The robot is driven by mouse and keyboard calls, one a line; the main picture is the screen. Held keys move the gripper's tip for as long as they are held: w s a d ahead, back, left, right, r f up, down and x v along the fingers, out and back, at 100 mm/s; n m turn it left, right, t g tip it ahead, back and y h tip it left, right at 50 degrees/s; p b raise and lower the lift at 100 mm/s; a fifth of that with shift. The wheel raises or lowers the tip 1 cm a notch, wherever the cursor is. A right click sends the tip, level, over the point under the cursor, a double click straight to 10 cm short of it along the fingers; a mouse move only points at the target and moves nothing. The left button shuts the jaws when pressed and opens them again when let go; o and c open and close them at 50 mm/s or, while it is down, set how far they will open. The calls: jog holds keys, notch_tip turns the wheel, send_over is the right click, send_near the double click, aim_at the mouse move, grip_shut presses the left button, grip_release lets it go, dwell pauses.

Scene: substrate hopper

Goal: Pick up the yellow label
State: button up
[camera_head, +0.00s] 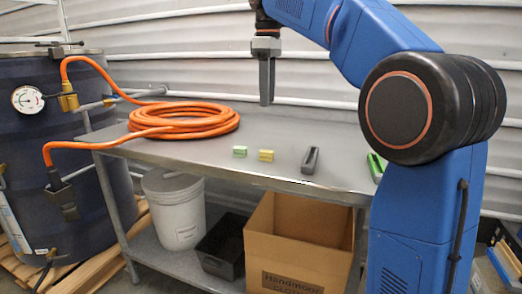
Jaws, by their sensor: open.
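The yellow label (266,156) is a small yellow block on the grey metal table, near its front edge. A small green block (240,151) sits just left of it. My gripper (267,98) points down above the table, over and apart from the yellow label. It is open with nothing visible in it, though its fingers overlap from this side view.
The grey table (290,128) holds a coiled orange hose (184,119) at left and a dark oblong holder (310,161) at right. A green item (375,166) is partly hidden by my arm. A cardboard box (300,240), white bucket (174,210) and black bin (221,248) stand below.

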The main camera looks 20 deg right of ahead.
jog(key=w, duration=0.1)
send_over(266, 151)
notch_tip(266, 151, down, 12)
jog(key=shift+a+r, duration=0.15)
jog(key=shift+d+f, duration=0.15)
jog(key=shift+f, duration=1.2)
jog(key=shift+d+f, duration=0.1)
jog(key=shift+f, duration=1.2)
grip_shut()
